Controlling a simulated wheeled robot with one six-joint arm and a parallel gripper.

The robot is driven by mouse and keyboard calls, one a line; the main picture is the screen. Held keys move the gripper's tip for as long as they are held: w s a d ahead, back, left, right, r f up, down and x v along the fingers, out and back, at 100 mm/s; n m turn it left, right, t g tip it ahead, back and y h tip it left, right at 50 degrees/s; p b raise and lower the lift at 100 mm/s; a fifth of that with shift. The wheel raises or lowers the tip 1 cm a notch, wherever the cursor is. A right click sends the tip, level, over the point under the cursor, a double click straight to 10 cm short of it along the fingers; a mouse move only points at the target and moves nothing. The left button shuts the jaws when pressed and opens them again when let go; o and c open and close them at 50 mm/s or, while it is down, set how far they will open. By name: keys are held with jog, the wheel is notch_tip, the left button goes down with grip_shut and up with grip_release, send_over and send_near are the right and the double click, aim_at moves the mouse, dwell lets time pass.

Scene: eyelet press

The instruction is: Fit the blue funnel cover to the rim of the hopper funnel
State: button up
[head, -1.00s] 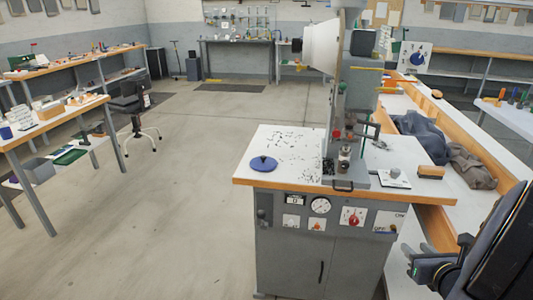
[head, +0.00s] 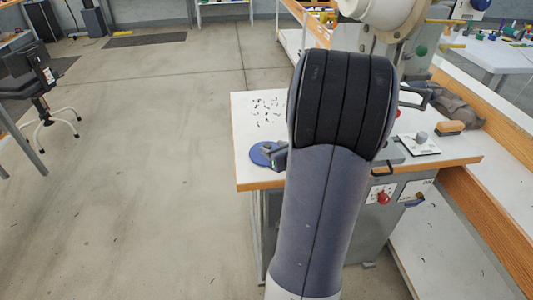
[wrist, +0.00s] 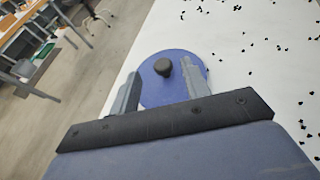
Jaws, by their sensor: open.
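The blue funnel cover (wrist: 176,90) lies flat on the press table, a round disc with a dark knob (wrist: 162,67) in its middle. It also shows in the head view (head: 258,155), partly behind my gripper. My gripper (wrist: 160,70) is open over the cover. In the wrist view its two fingers stand on either side of the knob, with visible gaps; I cannot tell the exact height. The hopper funnel (head: 385,10), white, is at the top of the head view, cut off by the frame edge; its rim is only partly seen.
The press table (head: 247,172) has a wooden edge; small dark eyelets lie scattered right of the cover in the wrist view. My arm hides much of the press. A brush (head: 450,127) and a white plate with a knob (head: 420,145) lie at right.

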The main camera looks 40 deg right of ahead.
aim_at(269, 146)
jog(key=shift+x, duration=2.5)
jog(key=shift+d+f, duration=0.1)
jog(key=shift+f, duration=0.05)
jog(key=shift+c, duration=0.5)
grip_shut()
